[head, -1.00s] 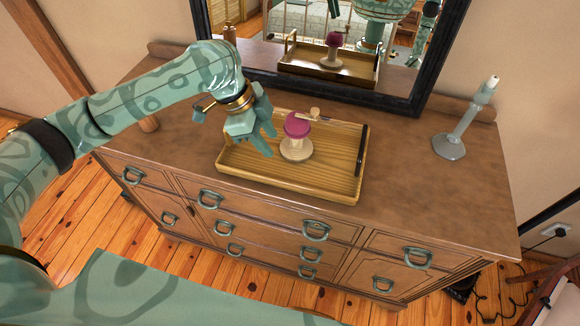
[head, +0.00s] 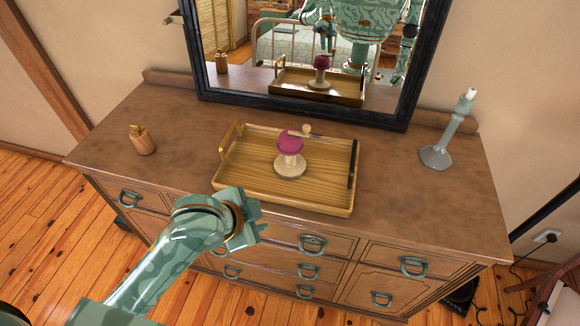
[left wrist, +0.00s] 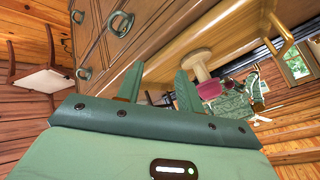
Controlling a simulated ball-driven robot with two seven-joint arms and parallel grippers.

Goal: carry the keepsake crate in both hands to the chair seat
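The keepsake crate (head: 255,190), a shallow wooden tray, sits on the dresser top. Its pale left handle (head: 230,145) and dark right handle (head: 353,163) stand up at the ends. Inside it is a pink-topped wooden spool-like piece (head: 290,155), with a small wooden item (head: 303,131) behind. My left gripper (head: 250,218) is just in front of the crate's front left corner, apart from the handles. In the left wrist view its fingers (left wrist: 158,88) are spread with nothing between them. My right gripper is out of view. A chair with a pale seat (left wrist: 42,79) shows in the left wrist view.
A small wooden bottle (head: 142,141) stands left of the crate and a grey candlestick (head: 448,135) right of it. A dark-framed mirror (head: 300,105) stands close behind.

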